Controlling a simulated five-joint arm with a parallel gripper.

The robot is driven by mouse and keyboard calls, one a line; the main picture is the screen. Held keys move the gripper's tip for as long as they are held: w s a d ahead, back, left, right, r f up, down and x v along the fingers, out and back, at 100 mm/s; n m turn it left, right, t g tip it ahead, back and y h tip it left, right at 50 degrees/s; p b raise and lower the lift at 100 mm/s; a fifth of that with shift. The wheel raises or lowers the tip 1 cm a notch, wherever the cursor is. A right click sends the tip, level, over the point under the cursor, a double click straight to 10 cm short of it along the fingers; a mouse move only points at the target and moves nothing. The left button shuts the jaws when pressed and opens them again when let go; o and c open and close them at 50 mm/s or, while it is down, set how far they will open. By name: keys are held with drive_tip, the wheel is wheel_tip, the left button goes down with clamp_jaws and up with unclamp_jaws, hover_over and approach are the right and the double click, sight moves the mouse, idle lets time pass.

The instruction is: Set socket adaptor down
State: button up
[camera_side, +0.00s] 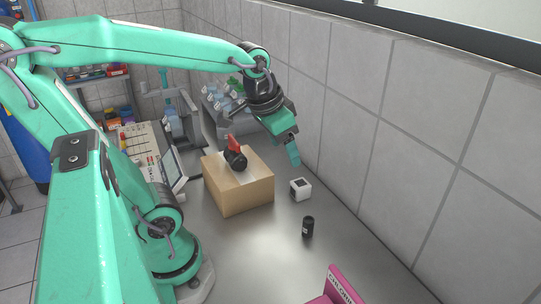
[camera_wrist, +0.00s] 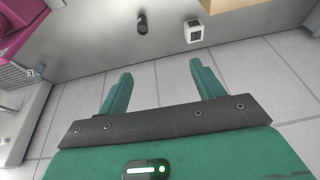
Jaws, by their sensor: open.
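A small white block with a dark face, which looks like the socket adaptor (camera_side: 306,190), stands on the grey bench between the cardboard box and the wall. It also shows near the top of the wrist view (camera_wrist: 193,32). My gripper (camera_side: 293,153) is above the bench near the wall, higher than the white block and apart from it. In the wrist view, my gripper (camera_wrist: 160,68) has its two green fingers spread with nothing between them. The white block lies beyond the fingertips, near the right finger.
A cardboard box (camera_side: 237,194) carries a black and red device (camera_side: 235,158). A small black cylinder (camera_side: 308,227) stands in front of the white block. A pink holder (camera_side: 343,286) is at the bottom edge. The tiled wall (camera_side: 400,140) bounds the right side. The bench's middle front is clear.

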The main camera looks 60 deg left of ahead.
drive_tip(key=shift+t, duration=0.8)
drive_tip(key=shift+s+d+r, duration=0.1)
drive_tip(key=shift+s+d, duration=0.3)
drive_tip(key=shift+s, duration=0.5)
drive_tip(key=shift+s+d+r, duration=0.1)
drive_tip(key=shift+s+d, duration=0.35)
drive_tip(key=shift+s, duration=0.4)
drive_tip(key=shift+s+d, duration=0.4)
drive_tip(key=shift+s, duration=0.5)
